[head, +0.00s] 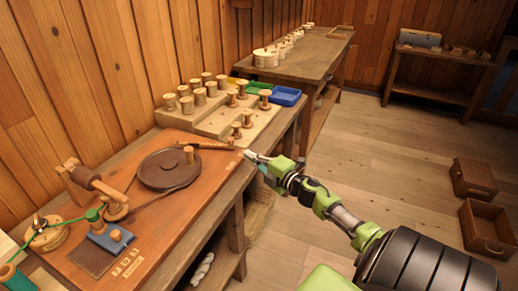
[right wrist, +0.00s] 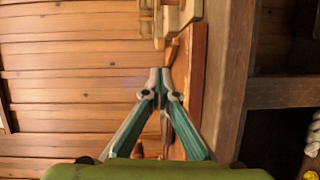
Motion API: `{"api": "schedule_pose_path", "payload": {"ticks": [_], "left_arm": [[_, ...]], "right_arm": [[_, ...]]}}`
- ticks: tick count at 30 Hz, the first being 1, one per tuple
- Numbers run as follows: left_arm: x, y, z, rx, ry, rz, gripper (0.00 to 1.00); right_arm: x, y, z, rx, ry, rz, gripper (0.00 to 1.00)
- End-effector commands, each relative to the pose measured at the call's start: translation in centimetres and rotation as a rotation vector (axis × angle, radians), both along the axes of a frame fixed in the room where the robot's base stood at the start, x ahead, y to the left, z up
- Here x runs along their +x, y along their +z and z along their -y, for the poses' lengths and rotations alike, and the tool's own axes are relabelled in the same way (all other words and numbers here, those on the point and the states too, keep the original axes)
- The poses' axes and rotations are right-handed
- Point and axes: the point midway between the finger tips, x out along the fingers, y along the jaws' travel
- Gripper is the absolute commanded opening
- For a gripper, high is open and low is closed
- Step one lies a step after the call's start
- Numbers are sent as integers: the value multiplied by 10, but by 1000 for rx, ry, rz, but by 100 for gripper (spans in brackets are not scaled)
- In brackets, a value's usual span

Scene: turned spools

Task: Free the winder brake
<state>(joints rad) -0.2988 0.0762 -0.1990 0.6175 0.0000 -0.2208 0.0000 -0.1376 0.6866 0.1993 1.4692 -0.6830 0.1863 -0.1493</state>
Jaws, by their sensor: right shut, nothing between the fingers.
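The winder (head: 168,168) is a dark round disc on the reddish-brown bench board, with a short wooden peg (head: 189,154) at its right side. A slim brown lever (head: 213,146), which looks like the brake, lies along the back of the disc and points right. My right gripper (head: 250,155) is at the board's right end, just right of the lever's tip. Its fingertips (right wrist: 160,72) are together and hold nothing. I cannot tell whether they touch the lever. My left gripper is not in view.
A wooden rack with several spools (head: 199,97) stands behind the board, with blue (head: 285,96) and green trays beside it.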

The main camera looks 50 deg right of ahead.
Motion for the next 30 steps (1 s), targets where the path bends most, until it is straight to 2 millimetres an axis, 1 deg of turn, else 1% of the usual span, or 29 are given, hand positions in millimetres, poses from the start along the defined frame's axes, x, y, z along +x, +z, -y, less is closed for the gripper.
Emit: {"api": "schedule_pose_path", "payload": {"ticks": [1,3,6,9,18,30], "left_arm": [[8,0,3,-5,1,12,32],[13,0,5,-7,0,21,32],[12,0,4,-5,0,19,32],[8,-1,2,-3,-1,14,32],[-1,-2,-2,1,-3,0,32],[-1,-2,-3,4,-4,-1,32]], "right_arm": [[-9,-2,0,0,1,-3,0],[-19,-1,0,0,1,-3,0],[-30,0,1,0,1,-2,0],[-36,1,1,0,1,-1,0],[-39,2,2,0,1,0,0],[-39,1,2,3,-1,-2,0]]}}
